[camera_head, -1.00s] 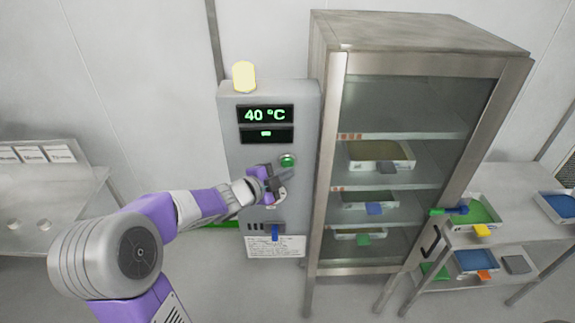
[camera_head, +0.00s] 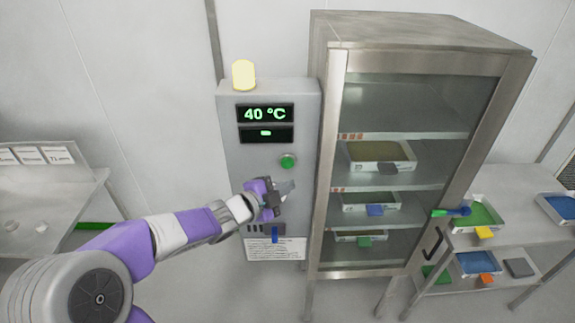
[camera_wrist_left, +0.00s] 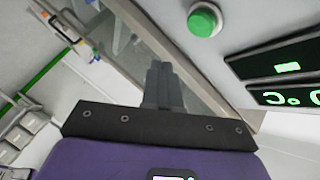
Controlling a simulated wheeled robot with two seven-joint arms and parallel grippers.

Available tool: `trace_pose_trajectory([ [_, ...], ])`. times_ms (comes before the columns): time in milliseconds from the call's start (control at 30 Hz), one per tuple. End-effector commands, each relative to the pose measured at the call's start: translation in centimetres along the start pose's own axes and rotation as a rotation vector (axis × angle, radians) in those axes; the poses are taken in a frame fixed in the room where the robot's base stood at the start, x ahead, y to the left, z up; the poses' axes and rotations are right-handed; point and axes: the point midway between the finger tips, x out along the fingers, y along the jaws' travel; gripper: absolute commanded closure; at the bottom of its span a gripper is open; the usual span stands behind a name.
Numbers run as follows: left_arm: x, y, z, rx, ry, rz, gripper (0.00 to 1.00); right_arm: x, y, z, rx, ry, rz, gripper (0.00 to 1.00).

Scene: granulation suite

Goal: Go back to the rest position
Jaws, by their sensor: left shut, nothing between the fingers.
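My left gripper (camera_head: 287,188) is in front of the grey control panel (camera_head: 232,130), below and apart from the green button (camera_head: 288,161). Its fingers are shut with nothing between them. In the left wrist view the shut fingers (camera_wrist_left: 162,85) point toward the glass cabinet, with the green button (camera_wrist_left: 204,20) up and to the right. The panel's display (camera_head: 265,114) reads 40 °C. My right gripper is in neither view.
A metal cabinet (camera_head: 328,180) with a glass door and trays on its shelves stands right of the panel. A shelved cart (camera_head: 545,236) with coloured trays is at the far right. A metal table (camera_head: 50,205) with small signs is at the left. A cream lamp (camera_head: 243,74) tops the panel.

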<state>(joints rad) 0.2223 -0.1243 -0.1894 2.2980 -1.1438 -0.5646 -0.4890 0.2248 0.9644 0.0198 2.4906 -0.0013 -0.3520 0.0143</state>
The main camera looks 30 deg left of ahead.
Motion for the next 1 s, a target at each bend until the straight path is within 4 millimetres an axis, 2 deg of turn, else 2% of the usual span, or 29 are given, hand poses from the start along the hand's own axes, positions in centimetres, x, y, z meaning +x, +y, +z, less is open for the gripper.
trace_pose_trajectory([
  [400,0.1,0.2,0.1,-0.005,-0.001,0.003,1.0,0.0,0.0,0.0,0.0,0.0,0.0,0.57],
  [467,0.6,0.9,0.3,-0.028,-0.007,0.016,1.0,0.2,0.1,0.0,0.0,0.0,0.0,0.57],
  [533,1.6,3.0,1.1,-0.093,-0.023,0.049,1.0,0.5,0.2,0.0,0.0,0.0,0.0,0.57],
  [567,2.3,4.2,1.5,-0.136,-0.035,0.069,1.0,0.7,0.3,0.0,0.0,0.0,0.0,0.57],
  [667,4.7,10.1,3.2,-0.32,-0.095,0.158,1.0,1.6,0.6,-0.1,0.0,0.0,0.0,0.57],
  [800,7.0,20.5,5.7,-0.625,-0.242,0.3,1.0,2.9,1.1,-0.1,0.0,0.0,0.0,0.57],
  [867,7.3,25.1,6.6,-0.748,-0.319,0.359,1.0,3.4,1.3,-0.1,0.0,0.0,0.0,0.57],
  [900,7.3,28.1,7.0,-0.827,-0.375,0.396,1.0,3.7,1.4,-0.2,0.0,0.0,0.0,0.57],
  [967,6.9,32.6,7.6,-0.941,-0.468,0.45,1.0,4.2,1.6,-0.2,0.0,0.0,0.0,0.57],
  [1000,6.4,35.7,7.9,-1.014,-0.534,0.484,1.0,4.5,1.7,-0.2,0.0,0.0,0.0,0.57],
])
